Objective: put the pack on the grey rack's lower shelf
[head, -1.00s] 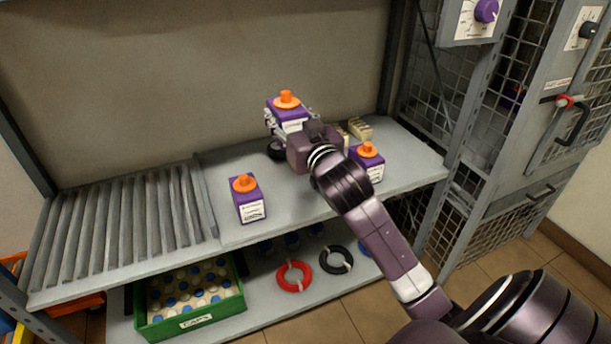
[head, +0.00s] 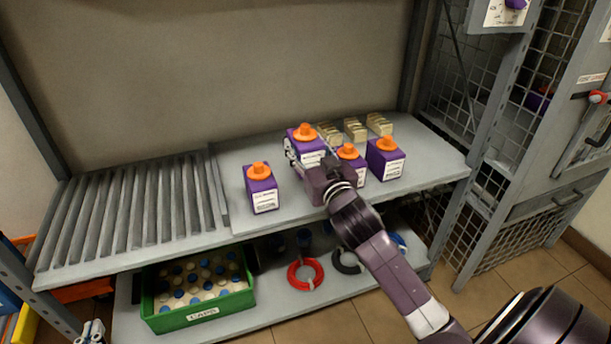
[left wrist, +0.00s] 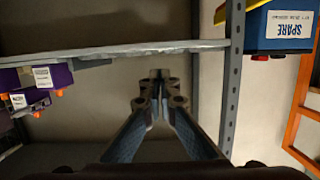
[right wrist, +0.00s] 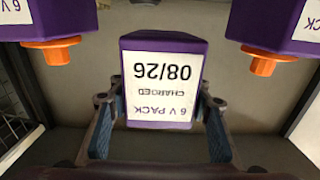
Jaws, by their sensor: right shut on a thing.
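The grey rack has an upper shelf (head: 225,228) and a lower shelf (head: 262,313). My right gripper (head: 307,158) is shut on a purple pack (head: 303,142) with an orange knob, over the upper shelf; whether it touches the shelf I cannot tell. In the right wrist view this pack (right wrist: 163,85) sits between the fingers, its label reading "6 V PACK CHARGED 08/26" upside down. Similar packs stand beside it: one to the left (head: 261,190), two to the right (head: 352,162) (head: 386,160). My left gripper (left wrist: 158,76) is shut and empty; part of it shows at the head view's bottom left (head: 92,332).
The lower shelf holds a green crate of caps (head: 200,320), a red coil (head: 305,274) and a black coil (head: 346,262). Slatted rollers (head: 135,212) fill the upper shelf's left. Small beige blocks (head: 355,129) stand behind the packs. A mesh cage (head: 505,190) stands at right.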

